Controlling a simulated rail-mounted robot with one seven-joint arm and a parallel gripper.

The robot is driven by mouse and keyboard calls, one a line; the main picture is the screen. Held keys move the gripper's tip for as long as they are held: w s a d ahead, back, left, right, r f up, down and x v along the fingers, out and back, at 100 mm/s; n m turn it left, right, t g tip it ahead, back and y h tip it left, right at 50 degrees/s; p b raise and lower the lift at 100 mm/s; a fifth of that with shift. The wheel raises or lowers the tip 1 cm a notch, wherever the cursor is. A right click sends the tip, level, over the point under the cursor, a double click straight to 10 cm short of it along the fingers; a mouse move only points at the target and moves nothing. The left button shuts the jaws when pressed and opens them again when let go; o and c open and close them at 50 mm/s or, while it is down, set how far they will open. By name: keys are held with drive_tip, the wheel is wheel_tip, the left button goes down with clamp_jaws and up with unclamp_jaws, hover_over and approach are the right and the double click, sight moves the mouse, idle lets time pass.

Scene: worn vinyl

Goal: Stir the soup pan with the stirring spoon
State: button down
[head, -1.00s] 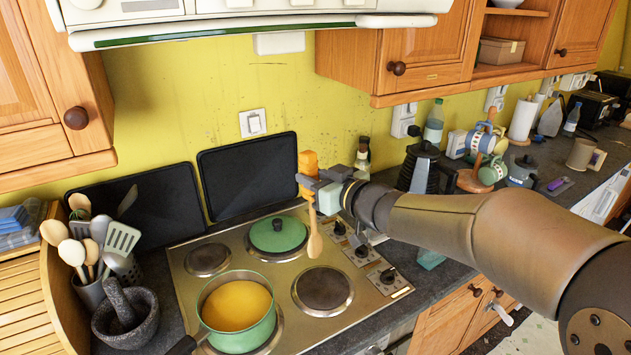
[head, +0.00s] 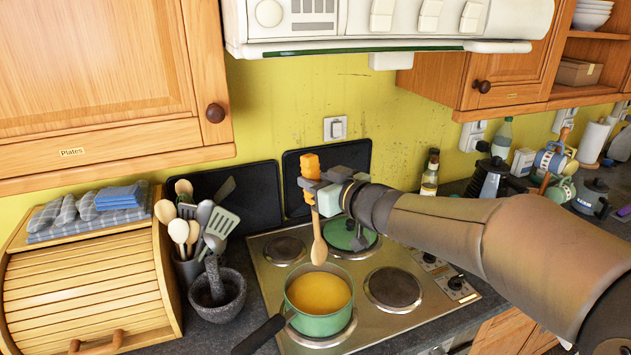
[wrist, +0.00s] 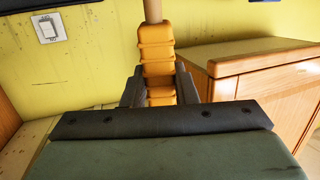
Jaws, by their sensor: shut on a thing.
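The soup pan (head: 318,324), a green pot with orange-yellow soup (head: 319,292), stands on the front left burner, its dark handle toward the lower left. My gripper (head: 314,190) is shut on the orange grip of the stirring spoon (head: 319,246). The spoon hangs upright with its wooden bowl down, over the back edge of the pan in the head view. The bowl appears above the soup, not in it. In the wrist view the orange grip (wrist: 157,55) sits between the fingers; the spoon's bowl is out of that view.
A mortar (head: 217,292) and a utensil holder (head: 188,268) stand left of the hob. The front right burner (head: 393,289) is bare. The range hood (head: 390,22) hangs above.

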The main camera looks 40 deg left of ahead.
sight(320, 243)
drive_tip(key=shift+f+b, duration=5.55)
drive_tip(key=shift+f, duration=2.15)
